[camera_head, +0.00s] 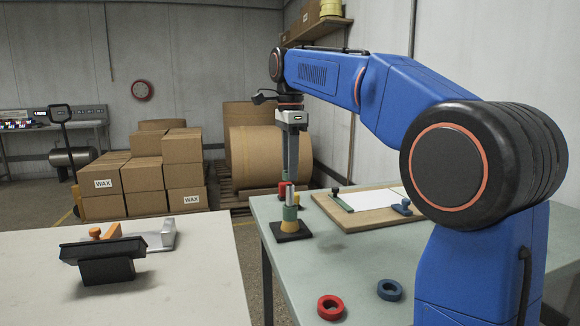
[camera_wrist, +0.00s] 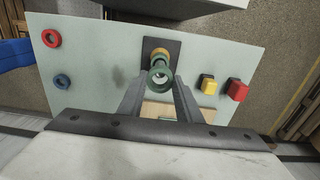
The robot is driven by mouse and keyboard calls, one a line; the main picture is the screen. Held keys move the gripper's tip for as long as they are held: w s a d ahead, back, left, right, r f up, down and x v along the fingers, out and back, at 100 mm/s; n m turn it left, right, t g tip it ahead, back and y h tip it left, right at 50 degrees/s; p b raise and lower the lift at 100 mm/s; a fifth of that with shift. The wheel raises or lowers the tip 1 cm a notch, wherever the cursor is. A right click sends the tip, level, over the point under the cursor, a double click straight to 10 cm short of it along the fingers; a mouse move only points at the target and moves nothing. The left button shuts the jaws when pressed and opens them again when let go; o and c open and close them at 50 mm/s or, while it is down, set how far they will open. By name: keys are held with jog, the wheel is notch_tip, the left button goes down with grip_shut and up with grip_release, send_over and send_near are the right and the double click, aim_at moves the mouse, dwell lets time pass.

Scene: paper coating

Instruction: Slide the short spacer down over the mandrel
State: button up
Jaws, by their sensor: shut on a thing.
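My gripper (camera_wrist: 160,80) is shut on a small green ring, the short spacer (camera_wrist: 160,78), held between its fingertips. In the head view my gripper (camera_head: 290,176) points straight down above the mandrel (camera_head: 291,194), a silver upright post on a black square base (camera_head: 291,237). A green ring (camera_head: 290,213) and a tan-yellow ring (camera_head: 290,226) sit low around the post. In the wrist view the held spacer lies nearly in line with the stack below and partly hides the post. I cannot tell whether the spacer touches the post's top.
A red ring (camera_head: 331,307) and a blue ring (camera_head: 389,289) lie on the pale green table (camera_head: 360,262). Red (camera_wrist: 236,90) and yellow (camera_wrist: 208,86) blocks stand near the mandrel. A wooden board (camera_head: 350,219) with paper lies to the right. Another table (camera_head: 200,295) is at left.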

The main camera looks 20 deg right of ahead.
aim_at(290, 185)
jog(key=shift+f, duration=2)
jog(key=o, duration=1.1)
notch_tip(290, 185, up, 12)
